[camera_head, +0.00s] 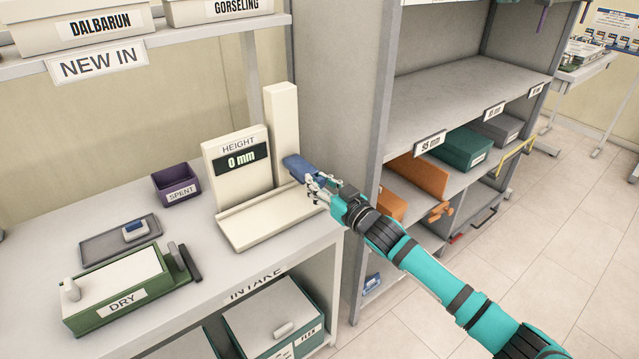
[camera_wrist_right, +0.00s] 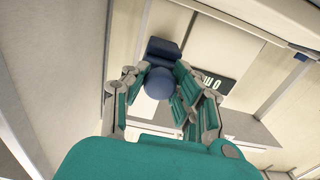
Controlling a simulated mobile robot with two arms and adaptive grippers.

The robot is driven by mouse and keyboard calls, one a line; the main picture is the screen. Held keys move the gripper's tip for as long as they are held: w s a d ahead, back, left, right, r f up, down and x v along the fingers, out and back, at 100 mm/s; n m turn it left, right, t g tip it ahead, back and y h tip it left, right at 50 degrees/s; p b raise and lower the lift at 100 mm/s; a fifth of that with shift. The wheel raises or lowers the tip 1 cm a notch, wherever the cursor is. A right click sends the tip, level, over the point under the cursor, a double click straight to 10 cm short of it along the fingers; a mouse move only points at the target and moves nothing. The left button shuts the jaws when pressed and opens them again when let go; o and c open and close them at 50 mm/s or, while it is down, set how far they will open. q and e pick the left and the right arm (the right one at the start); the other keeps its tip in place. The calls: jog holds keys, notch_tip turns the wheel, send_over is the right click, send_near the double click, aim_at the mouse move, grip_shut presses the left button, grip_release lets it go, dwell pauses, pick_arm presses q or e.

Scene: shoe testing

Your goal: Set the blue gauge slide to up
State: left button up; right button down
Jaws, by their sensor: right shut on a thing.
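The blue gauge slide (camera_head: 296,165) sits low on the front of the gauge's upright cream post (camera_head: 281,120). The height gauge's display (camera_head: 241,159) reads 0 mm. My right gripper (camera_head: 318,184) reaches in from the right and is shut on the slide's knob. In the right wrist view, my right gripper's fingers (camera_wrist_right: 160,90) stand on both sides of the round blue knob (camera_wrist_right: 158,83), with the slide's darker block (camera_wrist_right: 163,48) behind it. The fingers hide part of the slide in the head view. My left gripper is not in view.
The gauge's flat cream base (camera_head: 245,232) rests on the grey table. A purple SPENT bin (camera_head: 176,184), a grey tray (camera_head: 105,244) with a small blue item and a green DRY box (camera_head: 115,290) stand to the left. A shelving unit (camera_head: 372,110) rises close on the right.

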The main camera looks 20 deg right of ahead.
notch_tip(320, 180, up, 9)
jog(key=p, duration=0.8)
jog(key=shift+w, duration=0.1)
jog(key=c, duration=1.5)
grip_release()
jog(key=o, duration=0.4)
jog(key=shift+s+r, duration=0.1)
jog(key=shift+s, duration=0.1)
jog(key=shift+o, duration=0.5)
jog(key=shift+w, duration=0.1)
jog(key=shift+f, duration=0.2)
